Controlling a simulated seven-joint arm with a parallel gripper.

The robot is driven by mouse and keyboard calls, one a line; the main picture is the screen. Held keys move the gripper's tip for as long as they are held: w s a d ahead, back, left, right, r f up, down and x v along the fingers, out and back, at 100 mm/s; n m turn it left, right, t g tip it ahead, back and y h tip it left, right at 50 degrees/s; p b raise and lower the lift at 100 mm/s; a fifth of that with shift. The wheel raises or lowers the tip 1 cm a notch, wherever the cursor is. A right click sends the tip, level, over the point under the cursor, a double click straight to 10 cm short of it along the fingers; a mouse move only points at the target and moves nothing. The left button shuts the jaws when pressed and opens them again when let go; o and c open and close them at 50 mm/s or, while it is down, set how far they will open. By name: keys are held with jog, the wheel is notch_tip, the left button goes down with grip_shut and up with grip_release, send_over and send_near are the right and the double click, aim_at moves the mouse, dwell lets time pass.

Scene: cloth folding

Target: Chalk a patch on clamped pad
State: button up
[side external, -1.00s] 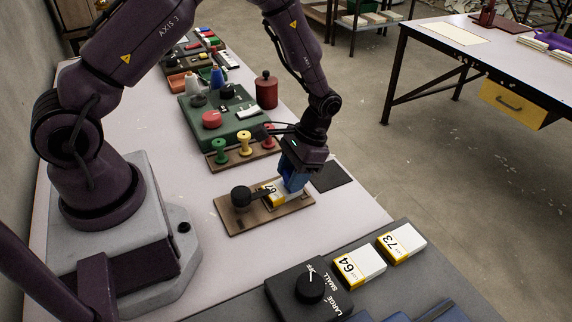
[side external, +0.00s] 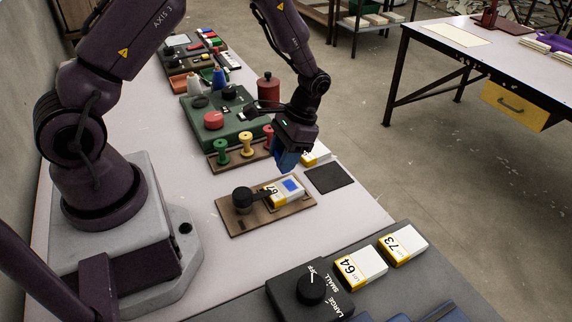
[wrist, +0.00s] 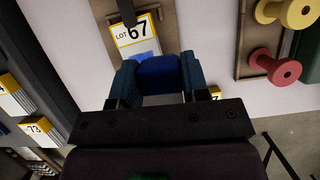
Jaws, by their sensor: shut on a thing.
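My gripper (side external: 290,158) is above the bench, behind the clamped pad and apart from it in the side view. Its blue fingers are shut on a blue chalk block, seen between the fingertips in the wrist view (wrist: 160,76). The white pad marked LOT 67 (side external: 281,198) lies on a brown clamp board (side external: 236,222), held by a dark clamp with a round black knob (side external: 242,198). A blue patch (side external: 291,185) shows on the pad's white face. In the wrist view the chalk partly hides the pad's near end.
A dark mat (side external: 329,178) lies right of the gripper, with another pad (side external: 317,153) partly behind the gripper. Spools (side external: 245,146) stand behind on a rack. Pads 64 (side external: 362,268) and 73 (side external: 402,244) lie at the front near a dial box (side external: 300,293).

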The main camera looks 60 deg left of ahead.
jog(key=shift+r, duration=2.85)
